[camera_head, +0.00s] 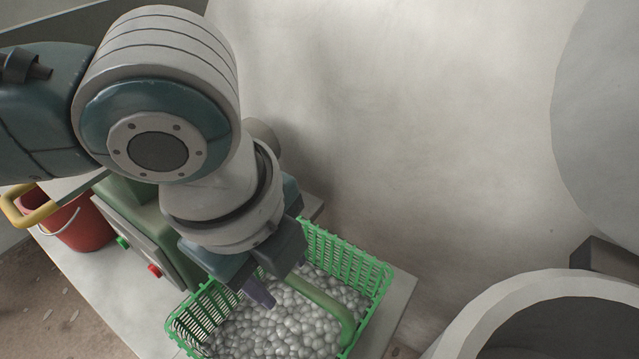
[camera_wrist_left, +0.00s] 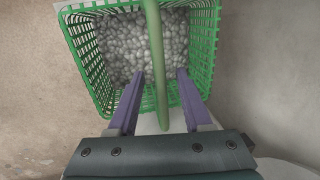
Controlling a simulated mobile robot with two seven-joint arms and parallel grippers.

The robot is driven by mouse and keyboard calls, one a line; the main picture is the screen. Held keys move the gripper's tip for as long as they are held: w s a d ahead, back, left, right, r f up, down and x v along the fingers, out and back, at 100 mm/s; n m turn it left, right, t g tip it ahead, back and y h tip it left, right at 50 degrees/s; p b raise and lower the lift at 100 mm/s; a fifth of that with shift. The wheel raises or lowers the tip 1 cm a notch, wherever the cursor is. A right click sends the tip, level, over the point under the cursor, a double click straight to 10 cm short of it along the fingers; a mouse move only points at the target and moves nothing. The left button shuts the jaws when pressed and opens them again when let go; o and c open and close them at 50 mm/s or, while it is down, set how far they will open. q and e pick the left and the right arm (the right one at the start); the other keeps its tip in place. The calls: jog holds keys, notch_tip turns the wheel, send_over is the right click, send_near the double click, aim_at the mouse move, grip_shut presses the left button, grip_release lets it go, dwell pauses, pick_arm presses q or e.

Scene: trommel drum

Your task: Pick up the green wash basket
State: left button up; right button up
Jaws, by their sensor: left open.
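The green wash basket (camera_head: 376,284) is a plastic lattice basket filled with grey-white pebble-like pieces (camera_head: 290,325). It stands on a pale bench at the bottom middle of the head view. A green handle (camera_head: 325,300) arches over it. My left gripper (camera_head: 262,290) is above the basket, pointing down. In the left wrist view the basket (camera_wrist_left: 205,45) is ahead of the fingers. My left gripper (camera_wrist_left: 157,85) is open there, with the green handle (camera_wrist_left: 155,55) running between its two purple fingers. I cannot tell whether either finger touches it. My right gripper is in neither view.
A red bucket (camera_head: 83,228) with a yellow handle stands at the left. A green box with red and green buttons (camera_head: 150,235) is beside the basket. A large pale wall or drum surface (camera_head: 420,120) rises behind. A round opening (camera_head: 550,325) is at the lower right.

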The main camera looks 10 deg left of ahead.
pick_arm(q)
grip_shut()
dwell(0.4)
jog(key=shift+w, duration=0.1)
dwell(0.9)
